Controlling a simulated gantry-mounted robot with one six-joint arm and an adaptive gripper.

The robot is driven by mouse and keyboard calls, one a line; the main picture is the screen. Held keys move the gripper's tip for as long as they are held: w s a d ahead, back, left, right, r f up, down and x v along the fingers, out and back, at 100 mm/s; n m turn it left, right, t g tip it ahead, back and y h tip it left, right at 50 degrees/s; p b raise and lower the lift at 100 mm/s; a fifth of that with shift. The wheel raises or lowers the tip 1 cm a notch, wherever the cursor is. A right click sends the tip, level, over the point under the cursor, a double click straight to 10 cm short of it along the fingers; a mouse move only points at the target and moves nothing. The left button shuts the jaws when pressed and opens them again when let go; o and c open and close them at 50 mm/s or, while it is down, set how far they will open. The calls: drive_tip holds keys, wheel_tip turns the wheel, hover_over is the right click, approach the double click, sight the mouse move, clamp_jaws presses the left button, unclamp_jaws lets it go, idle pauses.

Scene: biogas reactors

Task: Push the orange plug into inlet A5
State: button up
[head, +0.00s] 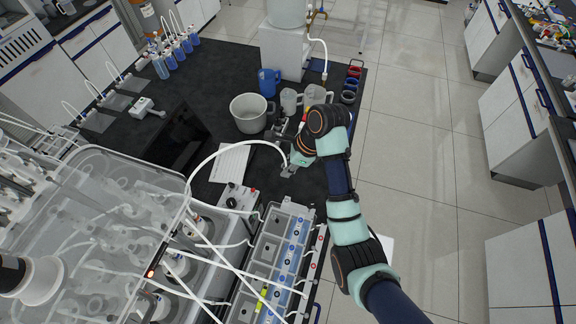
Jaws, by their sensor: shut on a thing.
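My gripper (289,171) is at the end of my arm, above the dark bench near the middle of the head view. It is shut on the end of a white tube (226,147) that arcs up from the left. The orange plug cannot be made out; the fingers and wrist hide what is at the tube's end. A grey block of units with blue markings (266,254) stands below my gripper in the picture, with several ports along it. Its labels are too small to read, so I cannot tell which inlet is A5.
A reactor bath with a clear lid (120,190) fills the left. White tubes cross the grey block. A white paper sheet (231,162) lies left.

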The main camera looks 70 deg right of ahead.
drive_tip(key=shift+r+p, duration=1.25)
drive_tip(key=shift+p, duration=0.95)
drive_tip(key=r+p, duration=0.1)
drive_tip(key=p, duration=0.1)
drive_tip(key=shift+r+p, duration=0.35)
drive_tip(key=shift+r, duration=0.05)
drive_tip(key=shift+f, duration=0.15)
